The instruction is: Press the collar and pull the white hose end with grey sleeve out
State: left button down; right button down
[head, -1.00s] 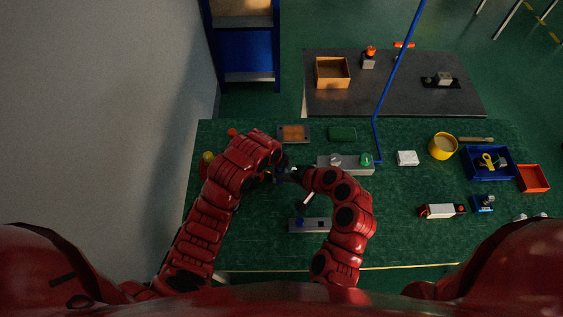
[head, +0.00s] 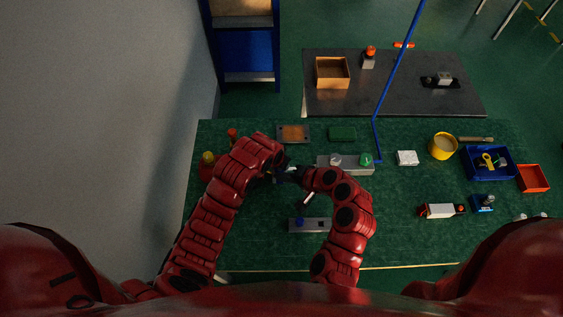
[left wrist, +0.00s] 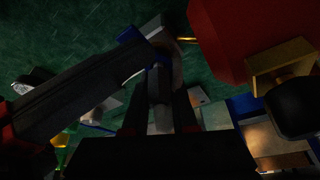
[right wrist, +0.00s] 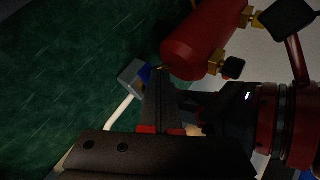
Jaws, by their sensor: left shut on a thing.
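My right gripper (head: 297,173) shows in the right wrist view (right wrist: 160,78) with its dark fingers together, tips at a blue collar (right wrist: 145,74) on a small grey block (right wrist: 130,77). Whether the tips touch the collar is unclear. The white hose (right wrist: 118,110) curves away below the block. My left gripper (head: 277,172) comes in from the opposite side, close to the right fingers. In the left wrist view (left wrist: 160,105) its fingers are shut on a pale grey piece, apparently the grey sleeve (left wrist: 160,120) of the hose end; the fingers and dim light hide most of it.
A red cylinder (right wrist: 205,45) with brass fittings is close to both grippers. A grey block (head: 345,170) with a green collar (head: 366,159) stands behind; a metal block (head: 318,226) with a blue part lies in front.

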pick_arm(q)
jog(key=c, duration=1.4)
grip_release()
grip_shut()
jog(key=shift+r, duration=1.95)
pick_arm(e)
jog(key=shift+r, duration=1.55)
